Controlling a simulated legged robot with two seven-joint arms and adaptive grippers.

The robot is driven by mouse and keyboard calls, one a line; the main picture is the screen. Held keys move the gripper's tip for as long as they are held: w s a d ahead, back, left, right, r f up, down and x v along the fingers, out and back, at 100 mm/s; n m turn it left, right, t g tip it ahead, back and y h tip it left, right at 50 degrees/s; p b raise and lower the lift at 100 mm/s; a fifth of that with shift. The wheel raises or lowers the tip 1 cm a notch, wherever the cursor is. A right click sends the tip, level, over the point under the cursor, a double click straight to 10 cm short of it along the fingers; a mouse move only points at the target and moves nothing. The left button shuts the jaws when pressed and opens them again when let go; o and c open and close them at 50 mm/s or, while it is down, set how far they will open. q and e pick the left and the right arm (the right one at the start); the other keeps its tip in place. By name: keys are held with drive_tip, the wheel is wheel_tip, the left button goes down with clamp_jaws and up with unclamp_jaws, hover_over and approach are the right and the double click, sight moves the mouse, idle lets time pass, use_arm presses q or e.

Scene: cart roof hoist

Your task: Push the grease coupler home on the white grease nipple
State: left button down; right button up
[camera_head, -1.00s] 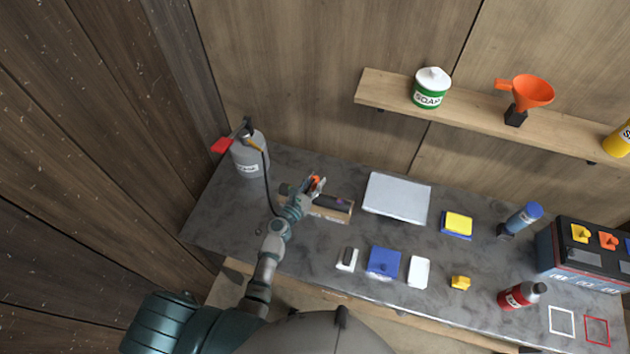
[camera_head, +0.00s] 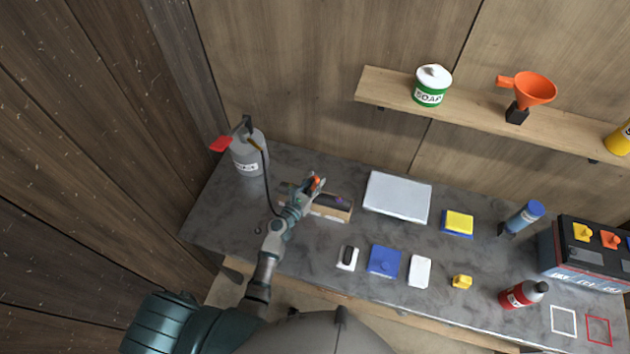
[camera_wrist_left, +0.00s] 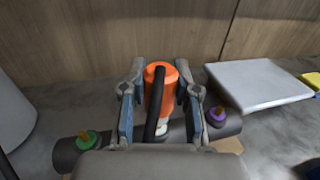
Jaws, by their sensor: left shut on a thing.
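The orange grease coupler (camera_wrist_left: 160,88) is between the fingers of my left gripper (camera_wrist_left: 161,98), upright, with a black hose running down its near side. The left gripper (camera_head: 314,184) is shut on it above the dark cylinder (camera_head: 328,199). A bit of the white grease nipple (camera_wrist_left: 162,128) shows just under the coupler, partly hidden by the hose. I cannot tell how far the coupler is seated on it. A green nipple (camera_wrist_left: 87,139) is on the cylinder to the left and a purple nipple (camera_wrist_left: 217,114) to the right. My right gripper is not in view.
The grey grease tank (camera_head: 248,152) with a red handle stands at the back left, its hose leading to the gripper. A pale flat tray (camera_head: 397,197) lies right of the cylinder. Blue and white items (camera_head: 383,261) lie in front. Bare bench lies to the left.

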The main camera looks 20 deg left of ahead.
use_arm(q)
drive_tip(key=shift+f+b, duration=0.9)
drive_tip(key=shift+f, duration=0.1)
drive_tip(key=c, duration=0.8)
unclamp_jaws()
drive_tip(key=shift+s, duration=0.1)
drive_tip(key=shift+s+a, duration=0.1)
drive_tip(key=shift+s, duration=0.2)
drive_tip(key=v, duration=1.1)
